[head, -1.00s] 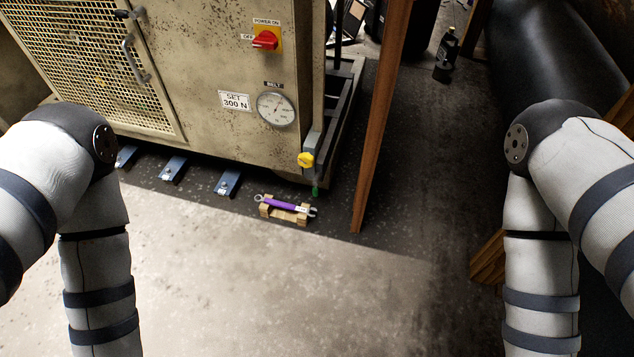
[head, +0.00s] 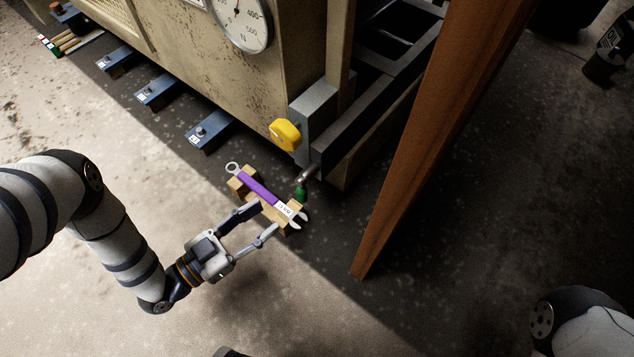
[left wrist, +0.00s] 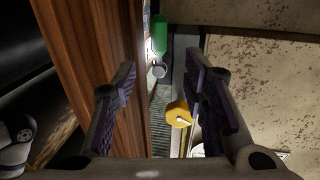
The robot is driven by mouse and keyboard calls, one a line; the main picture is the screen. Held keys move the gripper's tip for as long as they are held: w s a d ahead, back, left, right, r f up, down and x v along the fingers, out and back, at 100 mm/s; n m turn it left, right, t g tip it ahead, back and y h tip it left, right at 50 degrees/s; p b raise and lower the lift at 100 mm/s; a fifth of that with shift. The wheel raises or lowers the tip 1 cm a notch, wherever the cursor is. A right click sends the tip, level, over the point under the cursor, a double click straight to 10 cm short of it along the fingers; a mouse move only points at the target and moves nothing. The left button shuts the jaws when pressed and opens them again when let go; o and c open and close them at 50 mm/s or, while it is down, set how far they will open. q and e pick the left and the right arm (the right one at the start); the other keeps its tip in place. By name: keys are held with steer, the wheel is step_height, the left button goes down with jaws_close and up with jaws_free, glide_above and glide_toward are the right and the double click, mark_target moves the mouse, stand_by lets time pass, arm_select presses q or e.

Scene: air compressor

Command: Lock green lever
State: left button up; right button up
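The green lever (head: 300,192) is a small green grip on a short metal rod at the machine's lower front corner, below a yellow knob (head: 285,134). My left gripper (head: 266,218) is open and empty, to the lower left of the lever and apart from it. In the head view its fingers overlap the wooden wrench stand. In the left wrist view the lever (left wrist: 159,35) shows beyond and between the open fingers (left wrist: 163,95), near the top. The yellow knob (left wrist: 178,113) is lower there, partly behind a finger. My right gripper is out of view.
A purple wrench (head: 258,187) lies on a wooden stand (head: 282,226) beside the lever. A wooden post (head: 440,130) stands right of the machine. Blue feet (head: 208,133) stick out along its base.

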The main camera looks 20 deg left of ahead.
mark_target(302, 191)
arm_select(q)
steer(key=b+x, duration=0.2)
steer(key=x, duration=0.9)
steer(key=shift+r+b, duration=0.1)
steer(key=shift+b, duration=0.3)
steer(key=shift+d, duration=0.1)
steer(key=shift+s, duration=0.1)
steer(key=shift+c, duration=0.6)
jaws_close()
